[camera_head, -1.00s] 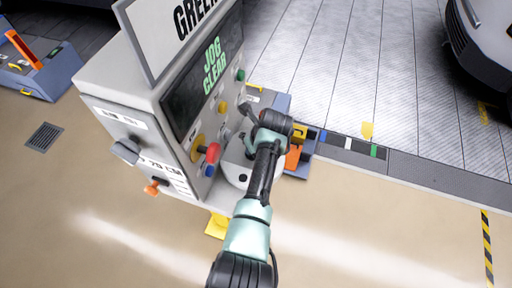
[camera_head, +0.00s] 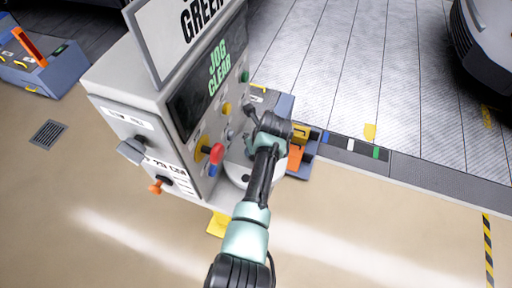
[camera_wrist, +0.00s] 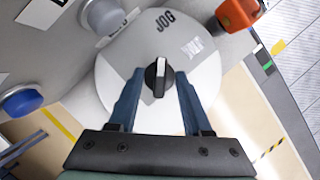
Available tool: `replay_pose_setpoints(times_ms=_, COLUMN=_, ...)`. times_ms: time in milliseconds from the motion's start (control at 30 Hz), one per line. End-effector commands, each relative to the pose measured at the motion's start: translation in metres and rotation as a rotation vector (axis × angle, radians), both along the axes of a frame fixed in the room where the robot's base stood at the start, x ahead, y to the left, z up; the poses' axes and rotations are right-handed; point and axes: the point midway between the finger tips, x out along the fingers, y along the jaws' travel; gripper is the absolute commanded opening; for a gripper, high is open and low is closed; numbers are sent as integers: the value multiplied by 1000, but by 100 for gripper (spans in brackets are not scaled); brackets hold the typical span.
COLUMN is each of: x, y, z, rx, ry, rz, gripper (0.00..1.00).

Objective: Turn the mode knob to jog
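The mode knob (camera_wrist: 157,77) is a black knob with a white pointer line on a round pale dial (camera_wrist: 117,85). In the wrist view the line runs nearly upright, roughly toward the word JOG (camera_wrist: 165,20) above it. A second label (camera_wrist: 193,47) to its right is too blurred to read. My gripper (camera_wrist: 159,74) has its two blue fingers on either side of the knob, with a gap visible at each side. In the head view my gripper (camera_head: 250,124) is at the machine's panel, and the knob is hidden there. The panel's screen (camera_head: 206,85) reads JOG CLEAR in green.
Near the dial are a blue button (camera_wrist: 22,101), a grey round knob (camera_wrist: 102,17) and an orange part (camera_wrist: 238,14). The panel has a red knob (camera_head: 217,153). A grey lever (camera_head: 131,150) and an orange knob (camera_head: 156,187) are on the cabinet's side.

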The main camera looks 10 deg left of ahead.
Motion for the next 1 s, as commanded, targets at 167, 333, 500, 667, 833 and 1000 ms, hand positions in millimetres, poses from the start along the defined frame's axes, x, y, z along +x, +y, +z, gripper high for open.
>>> replay_pose_setpoints(times_ms=167, x=0, y=0, z=0, rx=0, ry=0, rz=0, gripper=49)
replay_pose_setpoints(times_ms=333, x=-1, y=-1, z=4, rx=0, ry=-1, rz=0, gripper=49)
replay_pose_setpoints(times_ms=500, x=-7, y=-5, z=21, rx=-1, ry=-3, rz=0, gripper=49)
replay_pose_setpoints(times_ms=667, x=-14, y=-11, z=43, rx=-1, ry=-3, rz=0, gripper=49)
replay_pose_setpoints(times_ms=833, x=-23, y=-16, z=69, rx=-1, ry=-3, rz=0, gripper=49)
replay_pose_setpoints(times_ms=1000, x=-32, y=-22, z=94, rx=0, ry=-3, rz=-1, gripper=49)
